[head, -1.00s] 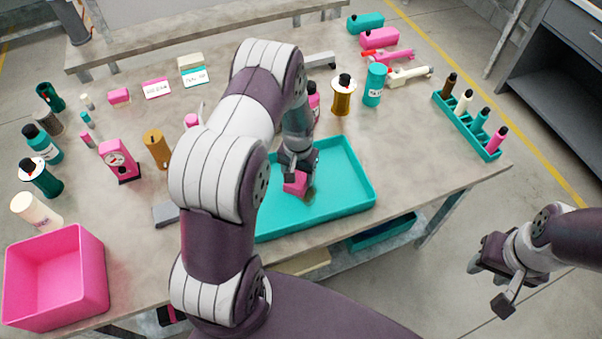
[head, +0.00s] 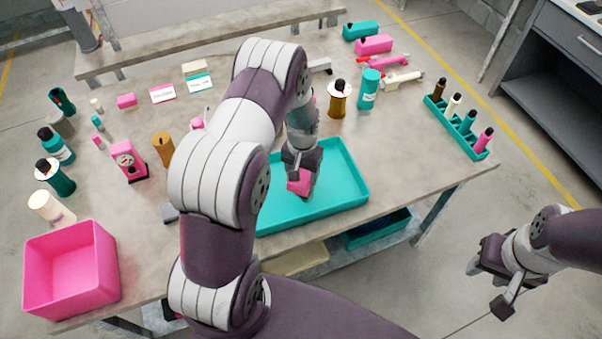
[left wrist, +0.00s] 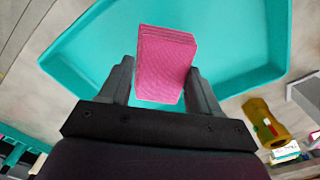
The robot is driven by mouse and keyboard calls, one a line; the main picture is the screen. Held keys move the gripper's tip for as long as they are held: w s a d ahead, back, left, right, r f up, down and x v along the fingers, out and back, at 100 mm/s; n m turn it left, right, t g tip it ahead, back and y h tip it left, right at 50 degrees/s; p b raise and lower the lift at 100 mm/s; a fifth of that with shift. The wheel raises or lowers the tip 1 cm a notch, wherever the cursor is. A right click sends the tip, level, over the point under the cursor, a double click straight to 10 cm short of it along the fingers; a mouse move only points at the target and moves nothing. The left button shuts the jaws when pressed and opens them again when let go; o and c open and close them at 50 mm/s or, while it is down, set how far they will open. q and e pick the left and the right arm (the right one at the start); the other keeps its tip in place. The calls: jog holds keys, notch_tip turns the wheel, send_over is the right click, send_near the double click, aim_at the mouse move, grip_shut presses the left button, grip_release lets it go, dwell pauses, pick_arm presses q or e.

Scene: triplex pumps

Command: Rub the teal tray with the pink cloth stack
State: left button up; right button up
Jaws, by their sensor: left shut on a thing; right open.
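The teal tray (head: 348,185) lies flat near the front edge of the table, partly hidden behind my left arm. My left gripper (head: 301,172) points down over the tray's inside, shut on the pink cloth stack (head: 299,184). In the left wrist view the layered pink stack (left wrist: 165,65) sits between the two fingers, with the tray floor (left wrist: 110,60) beyond it. I cannot tell whether the stack touches the tray floor. My right gripper (head: 486,282) is open and empty, off the table's right side.
A pink bin (head: 70,270) stands at the front left. A teal rack (head: 457,130) of several bottles is at the right. Bottles, including an amber one (head: 339,100) and a teal one (head: 368,90), stand behind the tray. Bare tabletop lies right of the tray.

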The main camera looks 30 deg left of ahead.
pick_arm(q)
jog(key=shift+a+r+p, duration=0.1)
jog(key=shift+r+p, duration=0.35)
jog(key=shift+r, duration=0.5)
